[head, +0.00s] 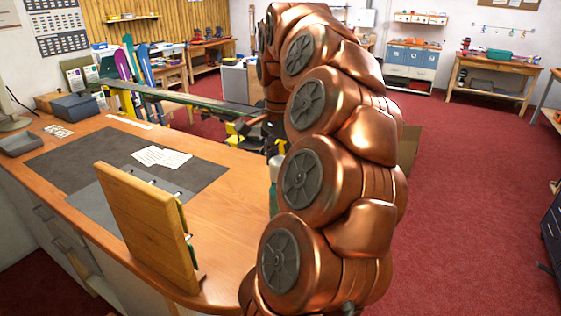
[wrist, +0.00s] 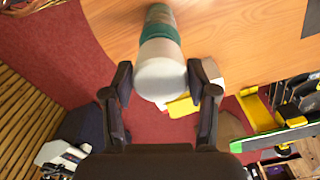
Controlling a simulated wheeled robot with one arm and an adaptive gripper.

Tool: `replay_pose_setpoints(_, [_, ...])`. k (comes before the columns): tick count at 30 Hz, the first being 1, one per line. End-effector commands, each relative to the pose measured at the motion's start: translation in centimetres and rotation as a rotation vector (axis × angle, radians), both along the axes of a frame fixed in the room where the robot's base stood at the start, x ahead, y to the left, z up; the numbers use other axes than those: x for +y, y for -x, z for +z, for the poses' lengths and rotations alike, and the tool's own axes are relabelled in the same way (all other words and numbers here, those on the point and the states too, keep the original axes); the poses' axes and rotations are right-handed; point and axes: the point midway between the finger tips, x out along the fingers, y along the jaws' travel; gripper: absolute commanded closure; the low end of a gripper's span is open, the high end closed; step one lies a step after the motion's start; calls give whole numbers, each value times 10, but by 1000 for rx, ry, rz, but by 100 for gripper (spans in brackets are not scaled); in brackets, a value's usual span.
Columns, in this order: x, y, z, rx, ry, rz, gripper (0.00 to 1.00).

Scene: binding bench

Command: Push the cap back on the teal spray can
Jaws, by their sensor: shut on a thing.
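The teal spray can (wrist: 158,32) stands on the wooden bench near its edge. In the head view a strip of the can (head: 273,198) shows beside my arm, which hides the rest. The pale grey-white cap (wrist: 160,76) is at the can's top end, in line with the teal part. My gripper (wrist: 160,80) is shut on the cap, one dark finger on each side. I see no clear gap between cap and can, but cannot tell how firmly the cap is seated.
On the wooden bench (head: 232,190) a wooden upright board (head: 148,225) stands left of the can. A dark mat (head: 75,160) with papers (head: 162,157) lies farther left. Yellow and green equipment (head: 190,100) is beyond the bench. Red floor (head: 450,200) is open to the right.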

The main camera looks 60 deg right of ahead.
Motion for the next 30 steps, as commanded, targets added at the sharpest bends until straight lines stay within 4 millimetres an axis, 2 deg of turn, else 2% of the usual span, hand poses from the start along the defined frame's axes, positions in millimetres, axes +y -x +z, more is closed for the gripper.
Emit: replay_pose_setpoints(30, [0, 0, -13, 0, 0, 0, 59])
